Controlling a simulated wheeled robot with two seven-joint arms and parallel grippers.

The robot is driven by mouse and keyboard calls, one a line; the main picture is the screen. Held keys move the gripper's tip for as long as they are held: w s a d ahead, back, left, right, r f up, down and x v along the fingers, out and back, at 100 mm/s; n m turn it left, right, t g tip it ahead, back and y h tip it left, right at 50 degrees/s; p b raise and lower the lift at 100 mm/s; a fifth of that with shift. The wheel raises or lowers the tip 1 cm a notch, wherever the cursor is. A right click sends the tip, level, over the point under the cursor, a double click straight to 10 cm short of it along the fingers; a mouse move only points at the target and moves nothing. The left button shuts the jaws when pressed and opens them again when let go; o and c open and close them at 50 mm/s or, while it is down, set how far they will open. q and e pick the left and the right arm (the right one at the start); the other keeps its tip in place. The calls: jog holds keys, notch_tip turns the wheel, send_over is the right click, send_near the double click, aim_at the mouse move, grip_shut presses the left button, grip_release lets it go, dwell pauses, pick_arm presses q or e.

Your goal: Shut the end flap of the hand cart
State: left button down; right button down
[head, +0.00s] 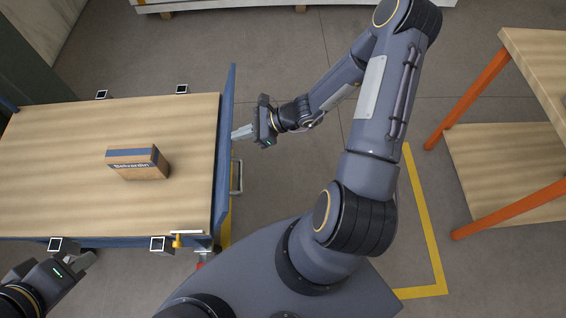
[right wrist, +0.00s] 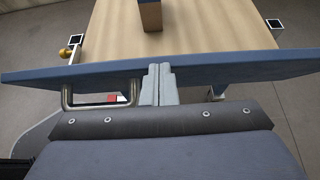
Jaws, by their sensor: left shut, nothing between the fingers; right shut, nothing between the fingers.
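The hand cart has a wooden deck (head: 60,180). Its blue end flap (head: 225,130) stands about upright at the deck's right end, seen nearly edge-on; I cannot tell if it is fully shut. In the right wrist view the flap (right wrist: 230,66) spans the picture, with a metal handle (right wrist: 100,98) on its outer side. My right gripper (head: 236,133) is shut and empty, its fingertips at the flap's outer face, touching or very near. The fingers also show in the right wrist view (right wrist: 158,82). My left gripper (head: 85,262) is shut and empty, beside the cart's near edge.
A brown and blue box (head: 138,163) lies on the deck. A yellow latch (head: 187,240) sits at the near right corner, by square metal sockets (head: 161,245). A wooden table with orange legs (head: 500,208) stands at right. Yellow tape (head: 425,220) marks the open floor.

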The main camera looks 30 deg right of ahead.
aim_at(227, 137)
jog(key=w+a+h, duration=0.1)
jog(key=w+a+r+g+h, duration=0.1)
jog(key=a, duration=0.1)
jog(key=shift+a+r, duration=0.2)
pick_arm(q)
jog(key=shift+r, duration=0.35)
pick_arm(e)
jog(key=shift+w+a+r, duration=0.1)
jog(key=shift+w+a, duration=0.3)
jog(key=shift+a, duration=0.2)
jog(key=shift+w+a+r, duration=0.1)
jog(key=shift+w+a, duration=0.25)
jog(key=shift+a, duration=0.2)
jog(key=shift+d, duration=0.1)
